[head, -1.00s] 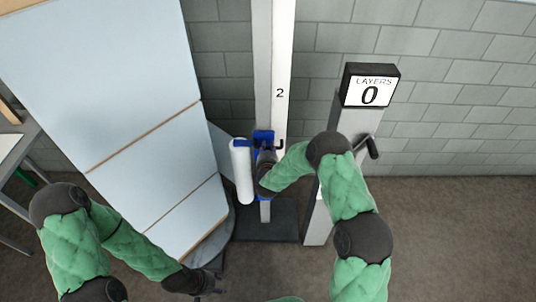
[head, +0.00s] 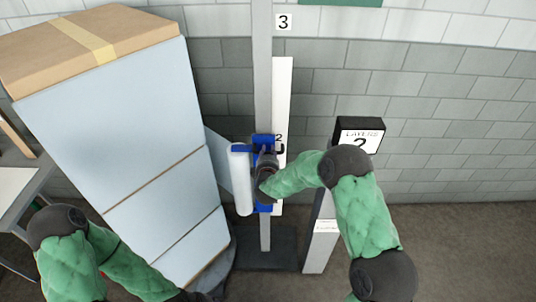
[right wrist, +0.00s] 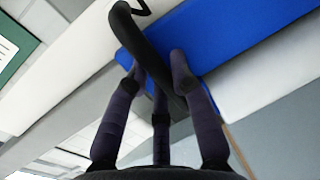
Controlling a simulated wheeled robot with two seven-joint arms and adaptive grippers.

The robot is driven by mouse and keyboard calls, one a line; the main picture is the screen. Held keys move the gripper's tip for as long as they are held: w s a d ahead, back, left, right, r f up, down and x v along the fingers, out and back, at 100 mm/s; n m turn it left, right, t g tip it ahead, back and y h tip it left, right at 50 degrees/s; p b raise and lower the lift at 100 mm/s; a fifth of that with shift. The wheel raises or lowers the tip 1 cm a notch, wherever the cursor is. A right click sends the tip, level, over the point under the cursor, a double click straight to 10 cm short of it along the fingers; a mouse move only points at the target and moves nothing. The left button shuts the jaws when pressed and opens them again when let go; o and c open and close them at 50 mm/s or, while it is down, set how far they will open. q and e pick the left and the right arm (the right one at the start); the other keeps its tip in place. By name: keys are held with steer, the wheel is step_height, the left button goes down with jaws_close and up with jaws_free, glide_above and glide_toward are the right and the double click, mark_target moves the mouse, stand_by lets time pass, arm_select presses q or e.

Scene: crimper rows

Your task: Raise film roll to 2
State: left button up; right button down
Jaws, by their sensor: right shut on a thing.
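The white film roll (head: 241,180) hangs upright on the left of a blue carriage (head: 263,140) on the grey mast (head: 263,75). The carriage's top is about level with the black 2 mark (head: 279,138) on the white strip. My right gripper (head: 265,162) is at the carriage, shut on its black handle (right wrist: 158,52), which passes between the fingers in the right wrist view, in front of the blue carriage (right wrist: 225,45). My left gripper (head: 188,296) barely shows at the bottom edge; its fingers are cut off.
A tall wrapped stack (head: 120,110) with a cardboard box (head: 85,42) on top stands close left of the roll. A counter (head: 361,133) reading LAYERS stands right; its digit, partly hidden by my arm, looks like 2. A 3 mark (head: 283,21) is higher up.

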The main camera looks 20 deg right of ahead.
stand_by(0.3)
steer(key=c, duration=1)
jaws_free()
steer(key=shift+c, duration=0.2)
steer(key=shift+s, duration=0.1)
steer(key=v, duration=1.1)
steer(key=shift+s+a, duration=0.15)
steer(key=shift+s, duration=0.2)
